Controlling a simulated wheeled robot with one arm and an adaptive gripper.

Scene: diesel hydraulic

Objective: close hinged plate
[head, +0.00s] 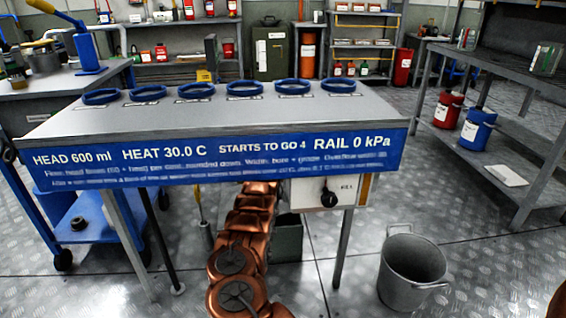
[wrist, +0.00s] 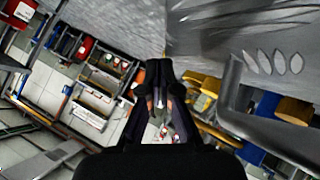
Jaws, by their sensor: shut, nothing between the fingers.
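My gripper (wrist: 160,102) is in the middle of the wrist view, black, with its fingers together and nothing between them. In the head view my copper arm runs under the blue-fronted bench, and the gripper is hidden there. I cannot clearly tell which piece is the hinged plate. A grey metal panel with oval slots (wrist: 282,28) fills the upper right of the wrist view, apart from the fingertips in the picture; whether it hinges does not show. A white panel with a black knob (head: 322,193), marked KILL, hangs under the bench front.
The bench (head: 225,112) carries several blue rings along its back. A grey bucket (head: 411,270) stands on the floor at the right. A blue trolley (head: 88,213) is at the left, a grey shelf bench (head: 500,160) at the right. The floor between bucket and shelf is clear.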

